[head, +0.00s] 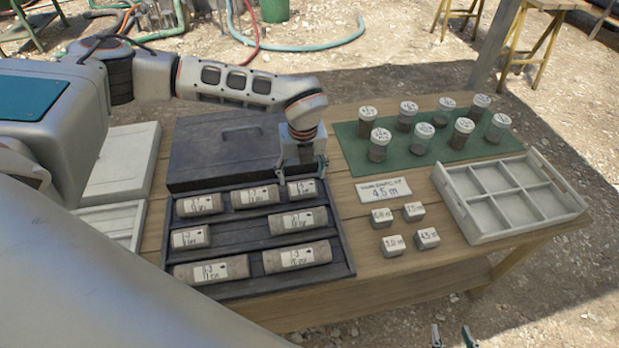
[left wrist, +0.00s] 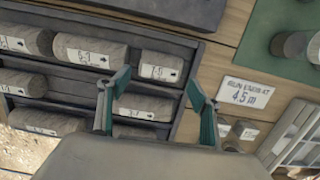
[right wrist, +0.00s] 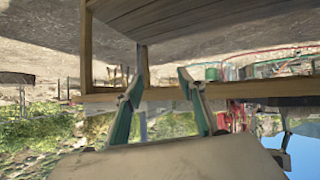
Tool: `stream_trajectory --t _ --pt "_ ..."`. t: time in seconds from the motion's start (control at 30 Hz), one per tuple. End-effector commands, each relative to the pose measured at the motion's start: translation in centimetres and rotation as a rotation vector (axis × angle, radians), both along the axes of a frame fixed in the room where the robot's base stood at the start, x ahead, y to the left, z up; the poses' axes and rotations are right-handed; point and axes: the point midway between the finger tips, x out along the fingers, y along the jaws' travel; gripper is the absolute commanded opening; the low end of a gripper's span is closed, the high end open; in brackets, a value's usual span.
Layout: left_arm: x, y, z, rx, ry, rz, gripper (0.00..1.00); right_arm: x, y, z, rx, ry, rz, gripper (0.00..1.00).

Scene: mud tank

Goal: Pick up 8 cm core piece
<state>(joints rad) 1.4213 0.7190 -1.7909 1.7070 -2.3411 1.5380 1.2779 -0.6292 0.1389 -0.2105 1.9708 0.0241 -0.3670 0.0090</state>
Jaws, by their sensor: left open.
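Several grey core pieces with white labels lie in rows in a dark core box (head: 345,262). The length marks are too small to read surely, so I cannot tell which piece is 8 cm. A short piece (head: 302,190) lies at the right end of the back row; in the left wrist view it (left wrist: 161,66) appears between my fingertips. My left gripper (head: 303,168) is open and empty above that end of the box. It also shows in the left wrist view (left wrist: 156,76). My right gripper (head: 453,337) is open and empty, low in front of the table; the right wrist view shows its fingers (right wrist: 157,82).
A dark lid (head: 220,150) lies behind the core box. To the right are a label card (head: 384,190), several small labelled blocks (head: 413,211), a green mat (head: 350,150) with several jars, and a white divided tray (head: 455,205). Bare wood shows at the table's front right.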

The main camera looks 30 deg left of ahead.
Motion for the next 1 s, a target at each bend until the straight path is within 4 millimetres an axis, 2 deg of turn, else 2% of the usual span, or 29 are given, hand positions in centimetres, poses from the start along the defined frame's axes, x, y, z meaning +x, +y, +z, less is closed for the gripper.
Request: stream_trajectory --t 0.27,0.6,0.9,0.97,1.0 --pt "0.3 0.2 -2.7 0.0 0.003 -0.001 0.64 -2.1 0.0 -1.6 -0.004 0.046 0.003 0.4" --pt "1.3 0.7 -6.9 0.0 0.003 -0.001 0.64 -1.3 0.1 -0.5 -0.002 0.028 0.003 0.4" --pt "1.4 0.7 -7.5 -0.001 0.002 -0.001 0.64 -1.0 0.1 -0.1 0.0 0.019 0.003 0.4" --pt "1.4 0.7 -7.4 -0.001 0.002 -0.001 0.51 -1.0 0.1 -0.1 -0.001 0.02 0.002 0.4" --pt "1.4 0.7 -7.4 -0.001 0.002 -0.001 0.41 -1.0 0.1 -0.1 -0.001 0.02 0.002 0.4"
